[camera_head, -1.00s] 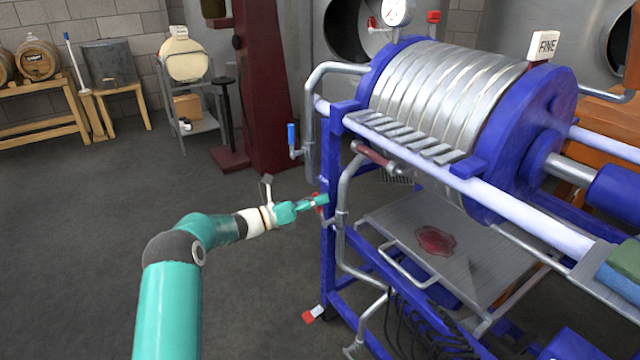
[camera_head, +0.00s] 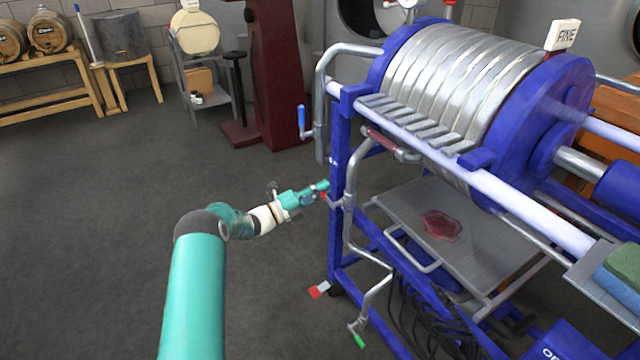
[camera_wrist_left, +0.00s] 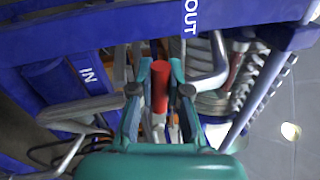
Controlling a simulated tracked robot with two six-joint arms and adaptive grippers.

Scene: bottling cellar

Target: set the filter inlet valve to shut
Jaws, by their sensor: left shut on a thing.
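My left gripper (camera_head: 322,187) is beside the front-left post of the blue filter frame (camera_head: 338,235). In the left wrist view, the left gripper (camera_wrist_left: 160,88) has its teal fingers on both sides of a red valve handle (camera_wrist_left: 159,88) and is shut on it. The handle points roughly along the fingers. In the head view only a small bit of red shows by the fingertips. The frame carries the words "IN" and "OUT" in the wrist view. The valve body is mostly hidden, so its setting cannot be read. My right gripper is not in view.
A blue-handled valve (camera_head: 302,121) hangs on the pipe above my gripper. A red-and-white piece (camera_head: 319,289) and a green-tipped pipe (camera_head: 357,337) sit low on the frame. A drip tray (camera_head: 480,232) with a red puddle is to the right. The floor at left is clear.

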